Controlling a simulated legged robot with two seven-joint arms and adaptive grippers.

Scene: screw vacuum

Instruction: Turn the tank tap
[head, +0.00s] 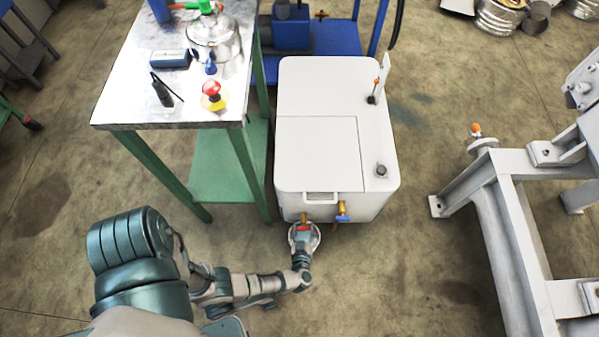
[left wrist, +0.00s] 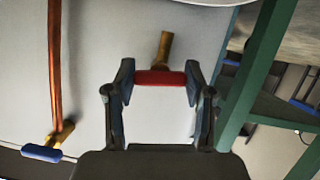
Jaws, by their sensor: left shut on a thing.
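The white tank (head: 320,150) stands on the floor beside the green-legged table. Low on its front are two brass taps. One has a red handle (left wrist: 160,78), and the other has a blue handle (head: 343,219), which also shows in the left wrist view (left wrist: 41,153) beside a copper-coloured pipe. My left gripper (head: 303,229) is at the tank's lower front, at the red-handled tap. In the left wrist view its two fingers (left wrist: 160,80) are shut on the ends of the red handle. The brass stem (left wrist: 164,48) shows beyond the handle. My right gripper is not in view.
The table (head: 130,110) at the left carries a glass vessel (head: 213,40), a red and yellow button (head: 213,95) and small tools. A grey metal frame (head: 500,220) stands at the right. The floor between tank and frame is clear.

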